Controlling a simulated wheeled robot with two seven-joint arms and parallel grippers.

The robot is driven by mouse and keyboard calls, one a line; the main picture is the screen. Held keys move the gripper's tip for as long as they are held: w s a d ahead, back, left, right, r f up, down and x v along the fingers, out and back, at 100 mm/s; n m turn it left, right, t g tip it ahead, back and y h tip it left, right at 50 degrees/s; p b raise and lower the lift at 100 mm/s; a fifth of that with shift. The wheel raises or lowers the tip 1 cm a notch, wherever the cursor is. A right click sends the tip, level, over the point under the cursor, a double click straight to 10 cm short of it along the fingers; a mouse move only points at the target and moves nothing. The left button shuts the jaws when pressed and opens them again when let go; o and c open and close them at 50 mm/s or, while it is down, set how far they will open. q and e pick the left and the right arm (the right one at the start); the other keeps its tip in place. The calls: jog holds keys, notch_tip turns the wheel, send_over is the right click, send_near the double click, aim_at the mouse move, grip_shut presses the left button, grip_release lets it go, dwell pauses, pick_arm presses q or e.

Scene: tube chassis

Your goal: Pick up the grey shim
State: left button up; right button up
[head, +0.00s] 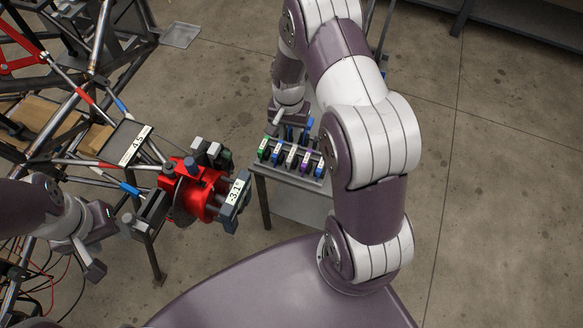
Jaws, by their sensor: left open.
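A rack (318,183) on a small stand holds several dark upright pieces with coloured tags: green, blue, pale, purple and blue. The pale-tagged piece (289,157) in the middle may be the grey shim; at this size I cannot be sure. My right gripper (290,122) is just behind and above the rack, pointing down. Its fingertips are partly hidden, and I cannot tell whether it holds anything. My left gripper (112,247) is open at the lower left, beside the red clamp fixture and far from the rack.
A red fixture (193,196) with a "-3.1°" display (236,190) stands left of the rack. A tube chassis (75,90) fills the left side, with another display (133,145) reading about "-4.5". Cables hang at lower left. Floor at right is clear.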

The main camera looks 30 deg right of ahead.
aim_at(292, 153)
jog(key=shift+m, duration=0.6)
jog(key=f, duration=0.7)
jog(key=d+f, duration=0.1)
jog(key=f, duration=0.3)
jog(key=shift+s, duration=0.1)
jog(key=shift+f, duration=0.3)
jog(key=shift+a, duration=0.1)
grip_shut()
